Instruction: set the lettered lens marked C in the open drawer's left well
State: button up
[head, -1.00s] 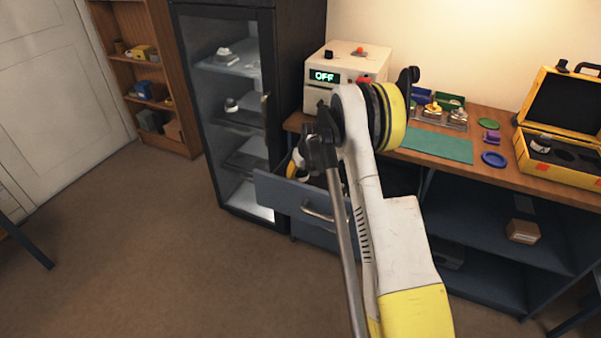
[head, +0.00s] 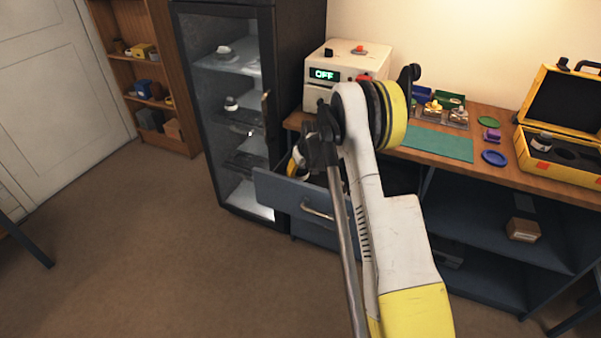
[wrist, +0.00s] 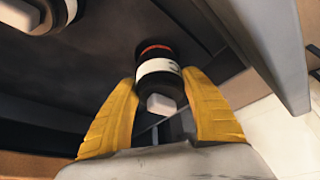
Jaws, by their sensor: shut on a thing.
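My gripper (wrist: 160,78) has its yellow fingers closed on either side of a lens (wrist: 158,66). This lens has a black body, a white band, an orange-red ring and a pale block at its near end. A dark mark shows on the band, but I cannot read its letter. In the head view my gripper (head: 297,163) is over the open blue drawer (head: 280,189), mostly behind my arm, and the held lens cannot be made out there. A second banded lens (wrist: 62,12) is at the top left of the wrist view. The drawer's wells are hidden in the head view.
The glass-door cabinet (head: 240,120) stands just left of the drawer. A machine reading OFF (head: 338,75) sits on the bench above it. The bench also holds a green mat (head: 440,145) and an open yellow case (head: 560,170). The floor in front is clear.

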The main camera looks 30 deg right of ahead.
jog(key=shift+f+b, duration=1.2)
jog(key=shift+f, duration=0.4)
jog(key=o, duration=1.5)
jog(key=shift+o, duration=0.2)
jog(key=shift+r, duration=0.15)
jog(key=shift+r+p, duration=2.4)
jog(key=shift+r, duration=2)
